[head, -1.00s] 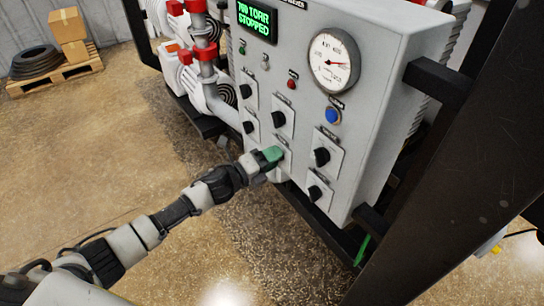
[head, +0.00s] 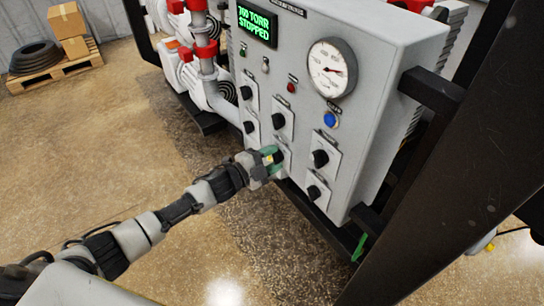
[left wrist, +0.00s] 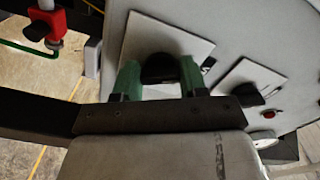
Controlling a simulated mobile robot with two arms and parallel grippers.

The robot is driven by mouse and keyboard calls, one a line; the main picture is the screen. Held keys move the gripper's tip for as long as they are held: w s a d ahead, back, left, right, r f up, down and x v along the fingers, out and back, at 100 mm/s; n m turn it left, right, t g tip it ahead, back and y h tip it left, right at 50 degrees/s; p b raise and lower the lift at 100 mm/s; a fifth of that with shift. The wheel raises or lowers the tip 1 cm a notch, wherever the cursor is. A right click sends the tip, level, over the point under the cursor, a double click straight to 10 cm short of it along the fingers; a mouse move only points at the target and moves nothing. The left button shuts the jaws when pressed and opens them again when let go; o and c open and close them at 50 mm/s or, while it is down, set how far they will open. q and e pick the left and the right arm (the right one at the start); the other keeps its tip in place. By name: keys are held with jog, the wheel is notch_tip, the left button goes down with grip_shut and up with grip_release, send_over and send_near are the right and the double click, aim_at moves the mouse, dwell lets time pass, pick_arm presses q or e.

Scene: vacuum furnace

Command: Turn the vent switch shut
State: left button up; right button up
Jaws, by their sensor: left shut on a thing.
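The grey control panel (head: 375,60) carries several black rotary knobs on pale plates. My left gripper (head: 272,157) is at the lower middle knob (head: 279,157), its green fingers against the panel face. In the left wrist view the fingers (left wrist: 160,78) stand on either side of a black knob (left wrist: 160,67), gripping it. The knob sits on a white plate (left wrist: 190,42), whose label is too small to read. The fingers and wrist partly hide the knob and plate in the head view. My right gripper is not in view.
Neighbouring knobs sit close by: one above (head: 278,120), one to the right (head: 320,158) and one at lower right (head: 314,192). A gauge (head: 328,68) and a green display reading 760 TORR STOPPED (head: 254,23) are higher up. A dark frame post (head: 450,170) stands at right.

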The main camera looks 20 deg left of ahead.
pick_arm(q)
jog(key=shift+n, duration=0.4)
jog(key=o, duration=0.9)
jog(key=shift+s, duration=0.1)
jog(key=b+v, duration=0.3)
jog(key=v, duration=0.7)
jog(key=shift+s+a, duration=0.25)
jog(key=shift+a, duration=0.05)
